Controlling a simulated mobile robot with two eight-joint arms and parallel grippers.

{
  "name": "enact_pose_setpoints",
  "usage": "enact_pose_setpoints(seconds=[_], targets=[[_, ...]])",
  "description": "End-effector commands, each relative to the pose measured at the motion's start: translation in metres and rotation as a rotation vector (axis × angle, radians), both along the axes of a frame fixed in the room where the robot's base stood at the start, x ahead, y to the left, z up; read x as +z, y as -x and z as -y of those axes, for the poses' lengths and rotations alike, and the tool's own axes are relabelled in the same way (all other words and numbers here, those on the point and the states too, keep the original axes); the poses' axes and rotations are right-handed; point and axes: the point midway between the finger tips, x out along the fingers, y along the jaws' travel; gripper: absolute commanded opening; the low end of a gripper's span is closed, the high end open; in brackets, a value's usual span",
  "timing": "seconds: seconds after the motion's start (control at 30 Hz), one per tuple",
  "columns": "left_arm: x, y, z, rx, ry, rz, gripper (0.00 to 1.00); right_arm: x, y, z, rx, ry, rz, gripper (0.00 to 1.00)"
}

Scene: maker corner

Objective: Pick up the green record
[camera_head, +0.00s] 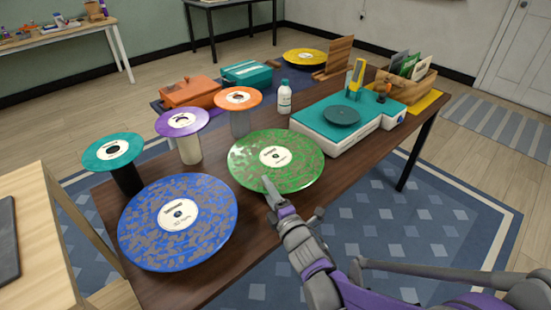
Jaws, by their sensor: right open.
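The green record (305,166) is a large disc with grey speckles and a white label, near the middle of the brown table (270,215). My right gripper (268,183) reaches in from the lower right. Its tip overlaps the near edge of the green record in the picture; I cannot tell whether it touches. The gripper is open, and nothing shows held in it. The arm hides a little of the record's near rim. My left gripper is not in view.
A large blue record (210,235) lies left of the green one. Small teal (125,146), purple (195,119) and orange (247,95) discs top cylinders behind. A white bottle (284,100) and a teal turntable (320,119) stand beyond. A wooden crate (413,90) is at the far right.

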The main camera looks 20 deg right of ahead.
Motion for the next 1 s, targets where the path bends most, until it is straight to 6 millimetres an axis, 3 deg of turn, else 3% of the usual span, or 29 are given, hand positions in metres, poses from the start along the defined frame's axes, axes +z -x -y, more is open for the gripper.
enact_pose_setpoints(seconds=[0.17,0.4,0.63,1.0], targets=[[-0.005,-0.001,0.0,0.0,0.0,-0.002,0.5,-0.002,-0.026,-0.002,0.001,-0.001,0.0,0.44],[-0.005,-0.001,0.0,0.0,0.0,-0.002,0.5,-0.001,-0.028,-0.001,0.0,-0.001,0.0,0.44],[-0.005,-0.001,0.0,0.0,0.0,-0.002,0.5,-0.001,-0.027,-0.001,0.0,-0.001,0.0,0.02],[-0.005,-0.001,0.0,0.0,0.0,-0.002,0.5,-0.001,-0.027,-0.001,0.0,-0.001,-0.001,0.0]])
